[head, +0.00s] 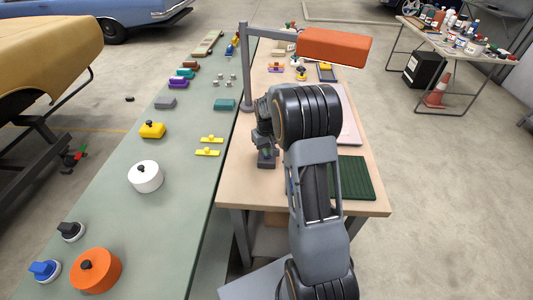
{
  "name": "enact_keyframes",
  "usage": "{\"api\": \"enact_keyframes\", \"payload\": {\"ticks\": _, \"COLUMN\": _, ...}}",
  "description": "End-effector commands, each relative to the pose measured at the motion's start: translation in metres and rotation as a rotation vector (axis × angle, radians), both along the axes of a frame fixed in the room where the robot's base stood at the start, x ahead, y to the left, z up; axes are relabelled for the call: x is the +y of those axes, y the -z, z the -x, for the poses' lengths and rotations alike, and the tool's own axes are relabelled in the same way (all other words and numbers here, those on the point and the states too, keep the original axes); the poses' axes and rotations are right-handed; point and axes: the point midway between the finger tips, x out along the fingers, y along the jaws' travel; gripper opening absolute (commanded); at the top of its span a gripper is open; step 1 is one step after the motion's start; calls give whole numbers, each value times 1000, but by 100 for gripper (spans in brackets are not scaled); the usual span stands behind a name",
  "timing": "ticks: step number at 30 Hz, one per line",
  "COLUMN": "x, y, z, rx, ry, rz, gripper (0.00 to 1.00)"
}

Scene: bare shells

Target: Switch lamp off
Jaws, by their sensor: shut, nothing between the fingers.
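The lamp has a wide orange shade (335,46) on a grey post and arm (245,65) standing at the left edge of the wooden bench. The shade's underside is hidden, so I cannot tell if it is lit. My gripper (265,151) points down and is shut with nothing in it. It is over the left side of the bench, just above or touching a small dark grey block (268,163), perhaps the lamp's switch. My arm hides part of the bench, and I cannot see the block's top clearly.
A wooden bench (235,190) carries a dark green ribbed mat (355,178) and small items at the back. A long green table (120,225) on the left holds knobs, a white drum (145,176) and coloured blocks. A cluttered table (460,45) stands far right.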

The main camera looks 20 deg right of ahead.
Motion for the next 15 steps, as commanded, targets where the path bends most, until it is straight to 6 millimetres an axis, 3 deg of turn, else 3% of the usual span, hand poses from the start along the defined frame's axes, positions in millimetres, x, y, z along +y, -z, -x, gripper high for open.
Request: {"api": "enact_keyframes", "payload": {"ticks": 15, "x": 0, "y": 9, "z": 0, "rx": 0, "ry": 0, "rz": 0, "gripper": 0}}
